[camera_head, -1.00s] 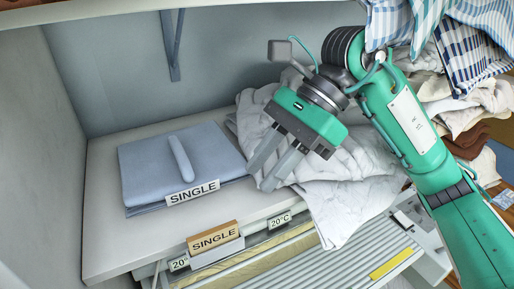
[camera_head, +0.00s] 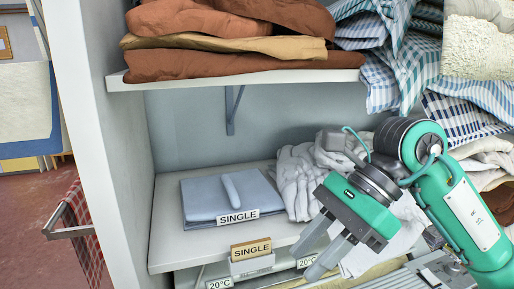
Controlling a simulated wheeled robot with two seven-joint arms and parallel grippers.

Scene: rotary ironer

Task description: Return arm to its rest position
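My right arm (camera_head: 462,212) comes in from the right in the head view, green with grey joints. My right gripper (camera_head: 317,258) points down and left, its two grey fingers apart with a gap between them. Nothing shows between the fingers. It hangs in front of the lower shelf's front edge, near the white crumpled cloth (camera_head: 297,176). My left gripper is not in view.
A folded blue cloth (camera_head: 202,199) with a SINGLE label lies on the lower shelf (camera_head: 167,236). Brown folded cloths (camera_head: 240,65) fill the upper shelf (camera_head: 130,84). Checked cloths (camera_head: 395,75) hang at upper right.

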